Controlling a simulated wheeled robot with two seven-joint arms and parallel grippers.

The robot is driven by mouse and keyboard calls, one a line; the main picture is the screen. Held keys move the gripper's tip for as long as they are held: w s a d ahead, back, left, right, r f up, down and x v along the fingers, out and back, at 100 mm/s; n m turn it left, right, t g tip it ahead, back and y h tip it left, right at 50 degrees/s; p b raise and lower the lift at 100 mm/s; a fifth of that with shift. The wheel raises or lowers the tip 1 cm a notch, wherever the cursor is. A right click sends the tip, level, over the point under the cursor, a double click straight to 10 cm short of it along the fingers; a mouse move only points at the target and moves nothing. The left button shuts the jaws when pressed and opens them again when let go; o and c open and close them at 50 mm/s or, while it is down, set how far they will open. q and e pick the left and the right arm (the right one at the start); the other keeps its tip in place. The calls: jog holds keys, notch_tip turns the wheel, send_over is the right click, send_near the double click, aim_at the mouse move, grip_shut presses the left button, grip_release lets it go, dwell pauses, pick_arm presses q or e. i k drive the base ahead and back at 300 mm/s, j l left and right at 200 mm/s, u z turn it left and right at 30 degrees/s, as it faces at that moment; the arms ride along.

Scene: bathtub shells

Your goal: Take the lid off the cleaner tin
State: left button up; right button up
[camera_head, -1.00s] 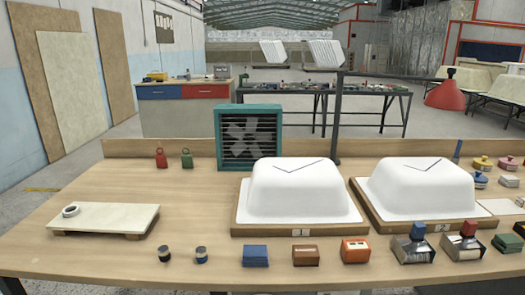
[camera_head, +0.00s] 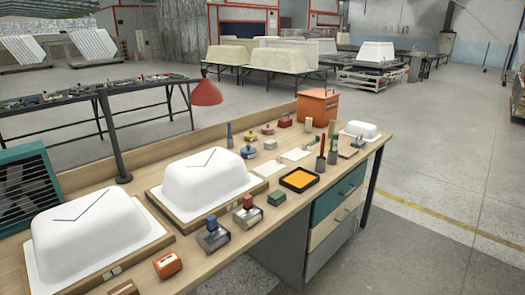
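Three small round lidded tins stand towards the back of the workbench, right of the white tub moulds: a blue one (camera_head: 248,152), a yellow one (camera_head: 251,136) and a reddish one (camera_head: 267,129). Each appears to have its lid on, with a knob on top. I cannot tell which of them, if any, is the cleaner tin, as no label is readable at this size. Neither of my grippers is in view.
Two white tub moulds (camera_head: 205,178) fill the bench's left part. An orange box (camera_head: 318,106) stands at the back right corner. A yellow-filled black tray (camera_head: 299,180), upright tools in pots and a small white tub (camera_head: 359,131) occupy the right part.

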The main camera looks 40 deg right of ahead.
aim_at(248, 150)
jog(key=z, duration=1.05)
jog(key=i+l, duration=0.1)
jog(key=l, duration=0.35)
jog(key=i+l, duration=0.1)
jog(key=l, duration=0.35)
jog(key=i+l, duration=0.1)
jog(key=l, duration=0.35)
